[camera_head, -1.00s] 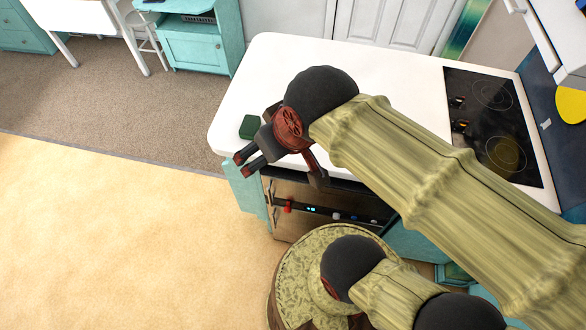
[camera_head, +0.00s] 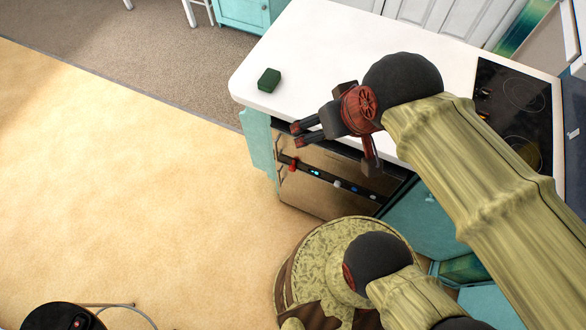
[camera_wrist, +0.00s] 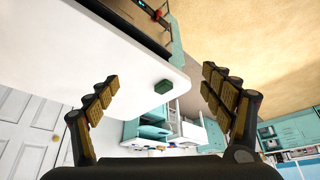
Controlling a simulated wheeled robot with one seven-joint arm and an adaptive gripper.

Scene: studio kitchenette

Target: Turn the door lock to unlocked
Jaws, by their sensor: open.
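No door lock can be made out in either view. White panelled doors (camera_head: 446,20) stand beyond the counter at the top of the head view. In the wrist view a white panelled door (camera_wrist: 18,125) with a small brass-coloured knob (camera_wrist: 57,138) shows at the left; whether it has a lock is too small to tell. My gripper (camera_head: 298,136) is open and empty, above the front edge of the white counter. In the wrist view its fingers (camera_wrist: 160,78) are spread wide with nothing between them.
The white counter (camera_head: 335,40) holds a dark green box (camera_head: 269,80) and a black cooktop (camera_head: 515,105). A dishwasher-like appliance (camera_head: 318,185) sits under its edge. A black rounded object (camera_head: 62,318) with a cord is at the lower left. The tan floor (camera_head: 140,170) at left is clear.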

